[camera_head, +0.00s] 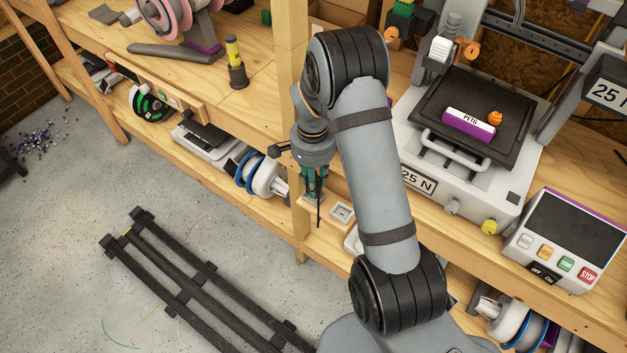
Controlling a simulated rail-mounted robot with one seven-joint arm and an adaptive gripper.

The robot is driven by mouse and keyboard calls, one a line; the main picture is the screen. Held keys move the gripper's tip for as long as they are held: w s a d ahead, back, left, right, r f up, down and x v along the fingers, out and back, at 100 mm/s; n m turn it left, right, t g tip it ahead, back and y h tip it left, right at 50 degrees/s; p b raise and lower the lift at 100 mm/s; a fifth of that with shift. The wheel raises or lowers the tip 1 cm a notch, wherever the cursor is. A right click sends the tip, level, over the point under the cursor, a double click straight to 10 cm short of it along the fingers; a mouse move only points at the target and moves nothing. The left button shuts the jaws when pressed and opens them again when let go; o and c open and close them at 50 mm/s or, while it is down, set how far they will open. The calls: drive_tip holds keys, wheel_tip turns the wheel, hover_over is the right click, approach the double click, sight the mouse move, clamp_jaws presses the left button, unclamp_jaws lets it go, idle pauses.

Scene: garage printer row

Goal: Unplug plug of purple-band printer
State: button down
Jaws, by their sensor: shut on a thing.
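My gripper (314,193) points down at the front edge of the bench, just left of a pale square socket box (342,212). It is shut on a small, light grey plug (312,199), mostly hidden by the fingers. A dark cord or finger part hangs below it. I cannot tell whether the plug is in a socket. A grey printer (408,131) stands at the right, with a purple block lettered PETG (468,124) on its black bed. Its control box (545,246) has a purple strip along the top edge of the screen.
Spools and a grey machine (208,138) sit on the lower shelf. A wooden post (290,60) rises just behind my gripper. A black rail frame (190,275) lies on the concrete floor. A glue stick (235,62) stands on the bench at left.

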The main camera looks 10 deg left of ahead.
drive_tip(key=shift+f+b, duration=1.35)
drive_tip(key=shift+f, duration=0.05)
drive_tip(key=c, duration=1.4)
unclamp_jaws()
drive_tip(key=shift+o, duration=0.3)
wheel_tip(320, 180, up, 12)
drive_tip(key=shift+r, duration=0.1)
wheel_tip(320, 180, down, 12)
drive_tip(key=shift+r, duration=0.1)
drive_tip(key=shift+r+p, duration=0.45)
drive_tip(key=shift+p, duration=0.15)
drive_tip(key=shift+f, duration=0.1)
